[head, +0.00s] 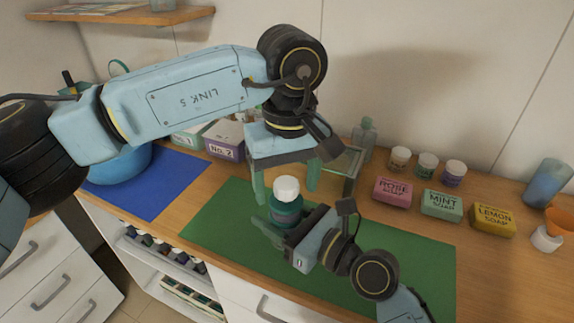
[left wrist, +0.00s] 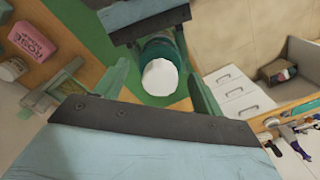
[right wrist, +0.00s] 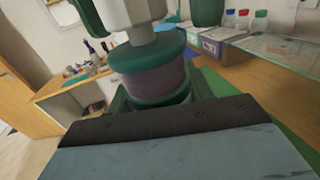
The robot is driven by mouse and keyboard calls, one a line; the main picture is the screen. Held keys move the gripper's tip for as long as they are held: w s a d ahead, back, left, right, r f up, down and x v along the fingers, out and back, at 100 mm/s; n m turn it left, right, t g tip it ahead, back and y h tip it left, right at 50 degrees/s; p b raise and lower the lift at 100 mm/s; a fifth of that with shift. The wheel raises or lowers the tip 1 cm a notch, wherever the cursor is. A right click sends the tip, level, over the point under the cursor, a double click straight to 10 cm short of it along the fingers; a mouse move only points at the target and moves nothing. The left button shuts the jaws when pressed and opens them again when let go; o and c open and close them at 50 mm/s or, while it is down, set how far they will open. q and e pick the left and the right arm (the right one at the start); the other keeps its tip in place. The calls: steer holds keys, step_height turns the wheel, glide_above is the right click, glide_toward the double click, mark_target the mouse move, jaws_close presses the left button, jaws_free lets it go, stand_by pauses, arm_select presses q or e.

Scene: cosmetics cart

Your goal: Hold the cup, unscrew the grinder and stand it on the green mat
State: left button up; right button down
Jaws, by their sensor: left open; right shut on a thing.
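A teal cup (head: 287,210) stands upright over the green mat (head: 415,255), with the white-topped grinder (head: 286,188) upright on it. My right gripper (head: 284,223) is shut on the cup from the front right. In the right wrist view the cup (right wrist: 155,82) shows a dark band, and the pale grinder (right wrist: 130,12) rises from it. My left gripper (head: 286,183) points down and is open, its green fingers on either side of the grinder. In the left wrist view the white top (left wrist: 160,77) lies between these fingers, apart from both. Whether the cup touches the mat is hidden.
A glass shelf (head: 345,160) stands close behind the grippers. Rose (head: 393,192), mint (head: 441,204) and lemon (head: 492,219) soap boxes line the back right, with small jars behind. A blue mat (head: 165,185) with a blue bowl lies left.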

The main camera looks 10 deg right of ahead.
mark_target(286, 201)
arm_select(q)
steer(key=shift+a+f, duration=0.1)
steer(key=shift+f, duration=2.15)
steer(key=c, duration=1)
steer(key=shift+o, duration=0.2)
steer(key=n, duration=0.4)
steer(key=shift+r, duration=0.1)
steer(key=o, duration=1.1)
steer(key=shift+c, duration=0.2)
